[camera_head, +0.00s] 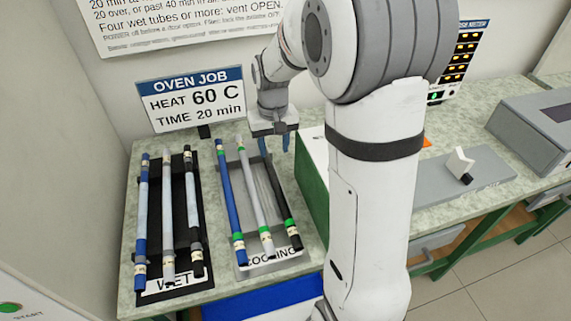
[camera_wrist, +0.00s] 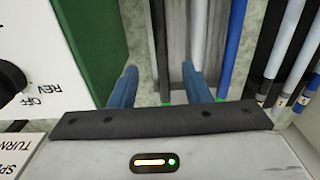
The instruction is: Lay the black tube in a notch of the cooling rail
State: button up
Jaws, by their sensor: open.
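A black tube (camera_head: 283,207) with a green band near its front end lies at the right side of the grey cooling rail (camera_head: 259,186). A grey tube (camera_head: 257,205) and a blue tube (camera_head: 228,200) lie to its left in the same rail. My gripper (camera_head: 274,150) is over the far end of the rail, fingers pointing down. In the wrist view the open blue fingers of my gripper (camera_wrist: 160,67) stand on either side of the black tube (camera_wrist: 158,45), with no visible grip on it. The tube's far end is partly hidden by my gripper.
The black wet rack (camera_head: 206,215) stands left of the rail, holding a blue, a grey and a black-ended tube. A green-sided box (camera_head: 312,185) is close on the rail's right. The oven job sign (camera_head: 192,100) stands behind the wet rack.

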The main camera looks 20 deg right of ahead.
jog(key=s+r+t, duration=0.1)
jog(key=s+r, duration=0.2)
jog(key=s, duration=0.7)
jog(key=s+r+t, duration=0.1)
jog(key=s+r, duration=0.3)
jog(key=s, duration=0.6)
jog(key=shift+s+d+t, duration=0.3)
jog(key=shift+d, duration=0.05)
